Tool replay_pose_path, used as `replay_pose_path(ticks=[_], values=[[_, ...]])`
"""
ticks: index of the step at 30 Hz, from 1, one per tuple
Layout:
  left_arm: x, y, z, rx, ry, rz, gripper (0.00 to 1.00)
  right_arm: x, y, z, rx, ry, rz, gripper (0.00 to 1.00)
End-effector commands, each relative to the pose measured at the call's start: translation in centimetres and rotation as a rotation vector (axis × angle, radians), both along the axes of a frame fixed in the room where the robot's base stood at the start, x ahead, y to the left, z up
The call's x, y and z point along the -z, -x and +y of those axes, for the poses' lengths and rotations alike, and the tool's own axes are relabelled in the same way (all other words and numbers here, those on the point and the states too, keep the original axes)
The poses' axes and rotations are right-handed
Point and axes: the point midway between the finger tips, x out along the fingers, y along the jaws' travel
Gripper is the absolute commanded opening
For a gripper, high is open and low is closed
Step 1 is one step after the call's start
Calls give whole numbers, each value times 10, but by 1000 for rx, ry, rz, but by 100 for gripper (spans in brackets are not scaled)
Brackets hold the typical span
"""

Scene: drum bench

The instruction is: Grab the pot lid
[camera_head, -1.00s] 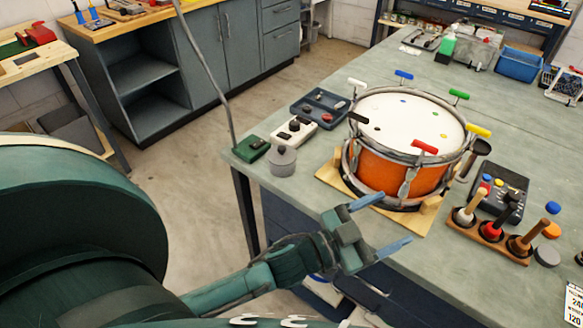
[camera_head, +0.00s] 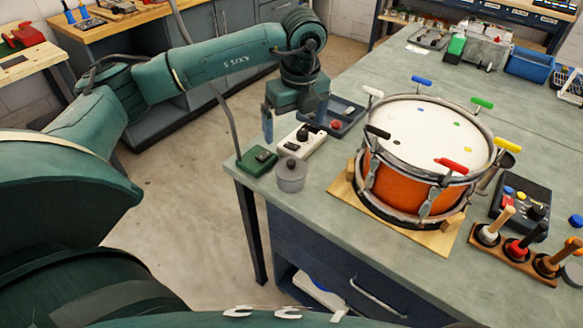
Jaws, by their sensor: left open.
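A small grey pot (camera_head: 291,182) stands upright near the left corner of the green-grey bench. Its grey lid (camera_head: 291,166) sits on top, with a small knob. My left gripper (camera_head: 294,129) is open and empty, pointing down with its two blue fingers spread. In the picture it is just above the pot and lid, apart from them, over the white box with a black knob. Its exact height above the bench is hard to tell. My right gripper is out of view.
A green box (camera_head: 257,161) is left of the pot, and a white box (camera_head: 302,140) and a dark blue tray (camera_head: 344,117) lie behind it. The orange drum (camera_head: 400,186) on its wooden board is to the right. Bare bench lies between pot and drum.

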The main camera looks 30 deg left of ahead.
Motion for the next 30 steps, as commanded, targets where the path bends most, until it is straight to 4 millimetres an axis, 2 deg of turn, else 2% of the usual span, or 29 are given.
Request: replay_pose_path(ticks=[9,17,21,25,30], values=[[55,-2,7,-4,-4,4,99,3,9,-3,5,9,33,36],[76,-4,8,-1,-2,2,99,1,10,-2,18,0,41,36],[95,-5,10,-1,-3,4,99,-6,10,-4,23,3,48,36],[114,-6,12,-1,-1,3,99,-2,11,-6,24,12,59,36],[125,-7,13,-1,-2,1,99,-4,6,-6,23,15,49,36]])
